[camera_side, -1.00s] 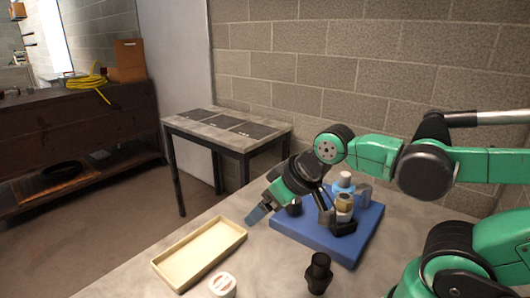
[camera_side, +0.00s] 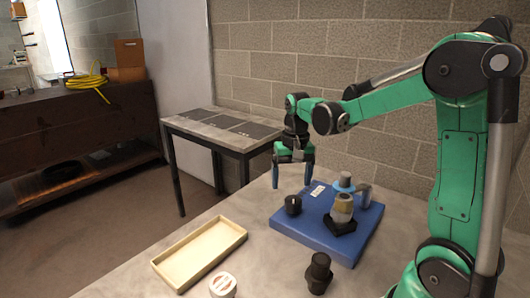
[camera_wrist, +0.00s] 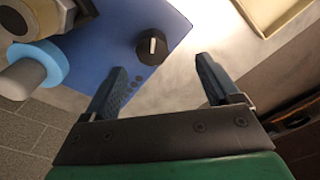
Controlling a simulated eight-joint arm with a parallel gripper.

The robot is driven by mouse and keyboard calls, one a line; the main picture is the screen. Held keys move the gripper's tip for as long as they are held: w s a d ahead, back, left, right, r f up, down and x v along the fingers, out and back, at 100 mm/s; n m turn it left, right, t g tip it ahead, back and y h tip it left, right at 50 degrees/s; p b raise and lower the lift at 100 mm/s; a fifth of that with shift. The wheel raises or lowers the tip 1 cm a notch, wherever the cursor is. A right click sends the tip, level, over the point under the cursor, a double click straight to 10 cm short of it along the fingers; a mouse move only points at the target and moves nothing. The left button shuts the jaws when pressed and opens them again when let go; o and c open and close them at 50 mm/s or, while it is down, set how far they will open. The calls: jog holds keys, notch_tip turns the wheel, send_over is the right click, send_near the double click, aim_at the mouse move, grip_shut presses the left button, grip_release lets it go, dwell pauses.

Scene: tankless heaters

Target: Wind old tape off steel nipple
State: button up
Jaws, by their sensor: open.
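A short grey steel fitting with a beige band (camera_side: 343,205), which looks like the taped nipple, stands upright in a black holder (camera_side: 341,225) on the blue board (camera_side: 317,233). In the wrist view the fitting (camera_wrist: 40,18) is cut off at the top left; I cannot make out a tape end. My gripper (camera_side: 292,183) points down, fingers apart and empty, behind and left of the fitting, by the board's back left edge. In the wrist view, bare tabletop shows between the fingertips (camera_wrist: 160,66).
The board also carries a black knob (camera_side: 293,205), a light-blue ring around a pale post (camera_side: 345,183) and a grey cylinder (camera_side: 365,195). A beige tray (camera_side: 236,237), a white roll (camera_side: 223,285) and a black fitting (camera_side: 318,272) stand in front. The table's left edge is near.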

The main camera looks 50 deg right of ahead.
aim_at(293, 198)
jog(key=shift+d+f+m+g, duration=0.3)
jog(key=shift+d+f, duration=0.2)
jog(key=shift+d, duration=0.15)
jog(key=shift+f, duration=2.75)
grip_shut()
